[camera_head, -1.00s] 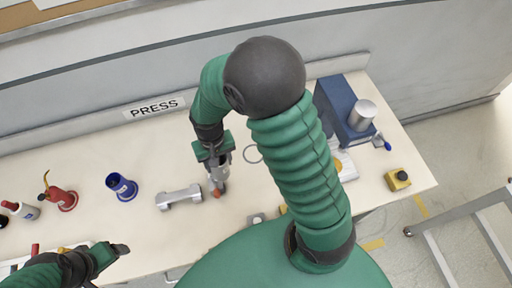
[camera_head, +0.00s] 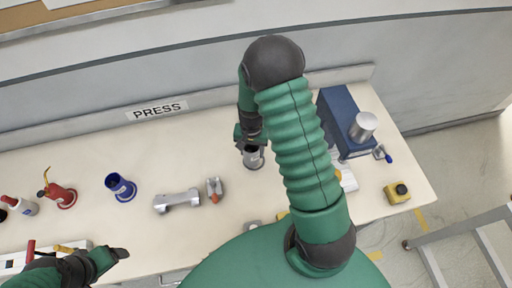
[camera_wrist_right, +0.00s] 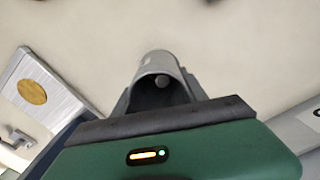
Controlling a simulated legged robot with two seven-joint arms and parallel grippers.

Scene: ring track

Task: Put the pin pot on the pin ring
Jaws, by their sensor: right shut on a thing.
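The pin pot, a grey cylinder (camera_head: 254,158), is in my right gripper (camera_head: 252,143), which is shut on it near the middle of the table. In the right wrist view the pot (camera_wrist_right: 158,66) sits between the two fingers, with a small round knob showing inside its opening. The thin pin ring outline is not visible now; the pot and gripper cover the place where it showed. I cannot tell whether the pot touches the table. My left gripper (camera_head: 121,253) is at the lower left, away from the pot; its jaw opening is unclear.
A grey orange-tipped tool (camera_head: 214,190) and a grey handle-like bar (camera_head: 177,200) lie left of the pot. A blue pot (camera_head: 120,187) and red can (camera_head: 61,196) stand further left. A blue press (camera_head: 342,120) and yellow button box (camera_head: 397,192) are at right.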

